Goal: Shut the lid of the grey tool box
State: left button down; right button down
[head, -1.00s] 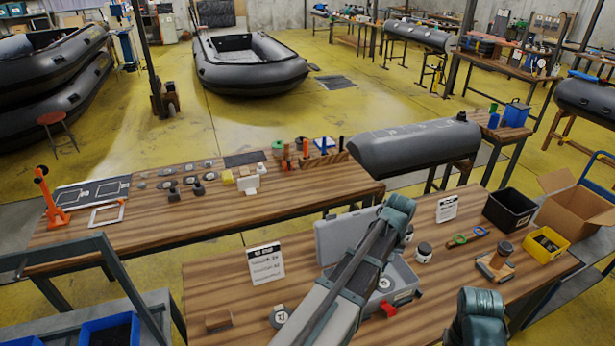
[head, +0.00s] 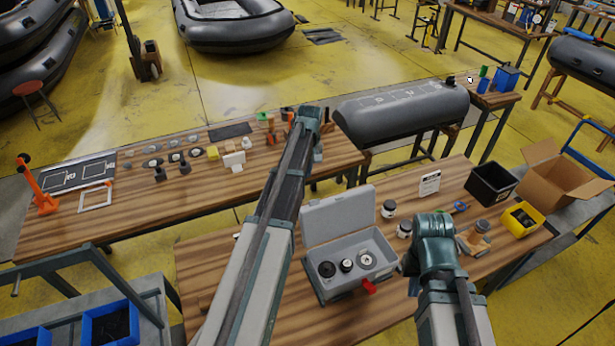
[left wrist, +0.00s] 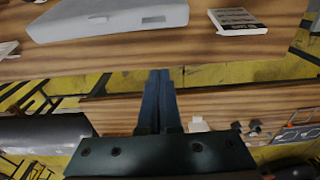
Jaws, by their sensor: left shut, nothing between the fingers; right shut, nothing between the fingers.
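The grey tool box (head: 348,287) stands on the near wooden table with its lid (head: 340,217) raised at the back. Several round parts lie inside it, and a red latch (head: 369,287) shows at its front. In the left wrist view, the grey lid (left wrist: 105,20) shows at the top. My left gripper (left wrist: 160,74) is shut and empty, apart from the lid; in the head view its arm reaches past the box's left side. My right gripper (head: 413,288) is shut beside the box's right side, partly hidden by its own wrist; I cannot tell whether it touches the box.
Two jars (head: 388,209) stand right of the lid. A white card (head: 430,182), a black bin (head: 491,182), a yellow bin (head: 522,218) and a cardboard box (head: 560,178) are farther right. A second wooden table (head: 120,232) with small parts stands behind, beside a grey tube (head: 400,115).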

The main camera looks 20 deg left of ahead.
pick_arm(q)
notch_tip(320, 180, down, 9)
jog(key=b, duration=0.9)
jog(key=shift+s+d+r+p, duration=0.3)
jog(key=shift+s+d+p, duration=0.1)
jog(key=shift+s+d, duration=0.2)
jog(key=shift+s+d+r+p, duration=0.25)
jog(key=shift+s+d+p, duration=0.1)
jog(key=shift+s+d, duration=0.25)
jog(key=shift+w+f, duration=0.1)
jog(key=shift+d, duration=0.1)
